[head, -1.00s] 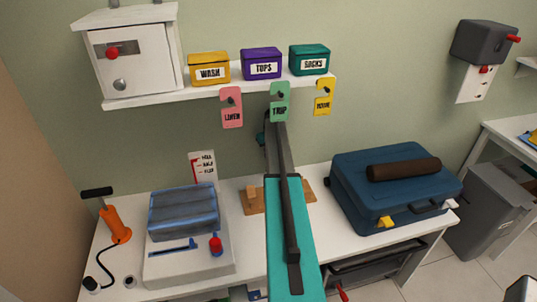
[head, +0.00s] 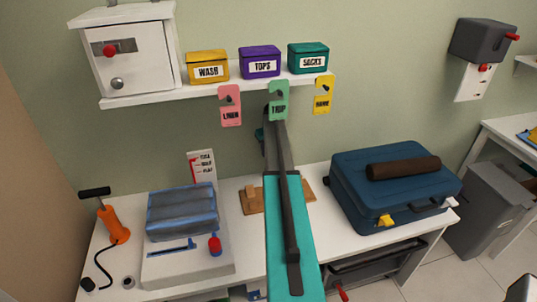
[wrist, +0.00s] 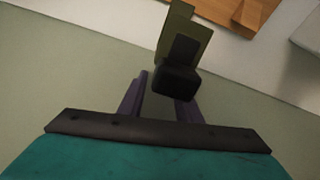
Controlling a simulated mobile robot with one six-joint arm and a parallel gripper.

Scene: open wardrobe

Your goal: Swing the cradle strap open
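A wooden cradle (head: 250,200) stands on the white table, largely hidden behind my arm in the head view. I cannot make out its strap there. In the wrist view, the two purple fingers of my gripper (wrist: 163,100) are apart. An olive plate (wrist: 187,30) with a black block (wrist: 177,82) shows just beyond the fingertips, nearer the right finger. I cannot tell whether they touch, or whether this piece is the strap. A tan wooden surface (wrist: 235,10) shows at the top of the wrist view. In the head view, my arm hides the fingers.
A shelf (head: 150,101) above bears three boxes, with hanging tags below, the green TRIP tag (head: 279,98) near my arm's far end. A blue suitcase (head: 360,205) stands right of my arm, a grey press-like device (head: 185,245) left. Some bare table lies between.

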